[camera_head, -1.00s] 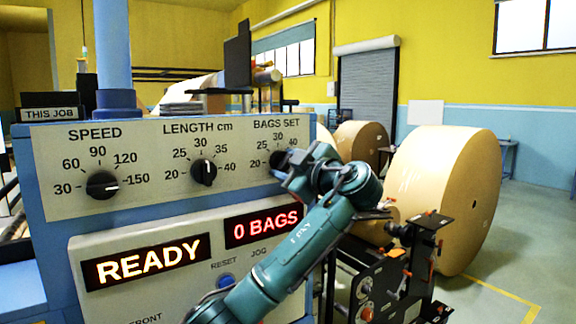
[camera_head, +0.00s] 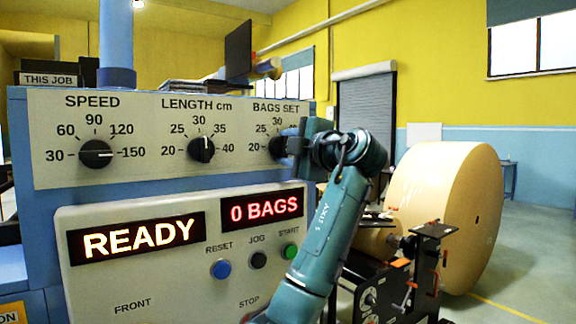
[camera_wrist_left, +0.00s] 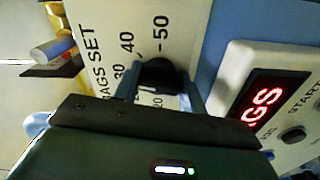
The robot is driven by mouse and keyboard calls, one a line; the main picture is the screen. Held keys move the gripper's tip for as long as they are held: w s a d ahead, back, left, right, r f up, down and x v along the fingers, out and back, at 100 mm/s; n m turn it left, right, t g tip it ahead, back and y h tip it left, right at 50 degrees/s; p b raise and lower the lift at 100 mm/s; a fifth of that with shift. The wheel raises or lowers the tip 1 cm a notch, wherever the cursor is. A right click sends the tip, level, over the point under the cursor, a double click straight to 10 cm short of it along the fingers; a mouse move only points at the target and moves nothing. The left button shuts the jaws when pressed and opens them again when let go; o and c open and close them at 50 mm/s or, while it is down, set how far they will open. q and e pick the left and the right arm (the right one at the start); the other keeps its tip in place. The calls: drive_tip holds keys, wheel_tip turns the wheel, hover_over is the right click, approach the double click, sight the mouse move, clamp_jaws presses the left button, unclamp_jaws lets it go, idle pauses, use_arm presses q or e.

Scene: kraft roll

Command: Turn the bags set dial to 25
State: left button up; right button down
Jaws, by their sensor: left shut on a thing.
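The bags set dial (camera_head: 277,146) is a black knob at the right of the machine's white dial panel, partly covered by my gripper in the head view. Its printed scale shows 20, 25 and 30, with the higher marks hidden there. My left gripper (camera_head: 292,146) is at the dial, its fingers shut on the knob. In the left wrist view, the knob (camera_wrist_left: 159,74) sits between the two fingers (camera_wrist_left: 160,88), and 30, 40 and 50 are readable around it. I cannot make out where its pointer stands. My right gripper is in neither view.
The speed dial (camera_head: 96,154) and length dial (camera_head: 201,149) are left of it on the panel. Below are a READY display (camera_head: 137,238), a 0 BAGS display (camera_head: 261,208) and a blue reset button (camera_head: 221,268). A large kraft roll (camera_head: 445,215) stands at the right.

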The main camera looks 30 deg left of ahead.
use_arm(q)
drive_tip(key=n+b, duration=0.1)
drive_tip(key=n, duration=0.2)
drive_tip(key=shift+n, duration=0.3)
drive_tip(key=n+b, duration=0.1)
drive_tip(key=n, duration=0.3)
drive_tip(key=shift+r, duration=0.1)
drive_tip(key=shift+n, duration=1.5)
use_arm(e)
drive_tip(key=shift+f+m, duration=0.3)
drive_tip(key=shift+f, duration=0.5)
use_arm(q)
drive_tip(key=shift+n, duration=0.3)
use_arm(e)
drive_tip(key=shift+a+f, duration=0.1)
use_arm(q)
drive_tip(key=o, duration=1)
drive_tip(key=shift+s+r, duration=0.1)
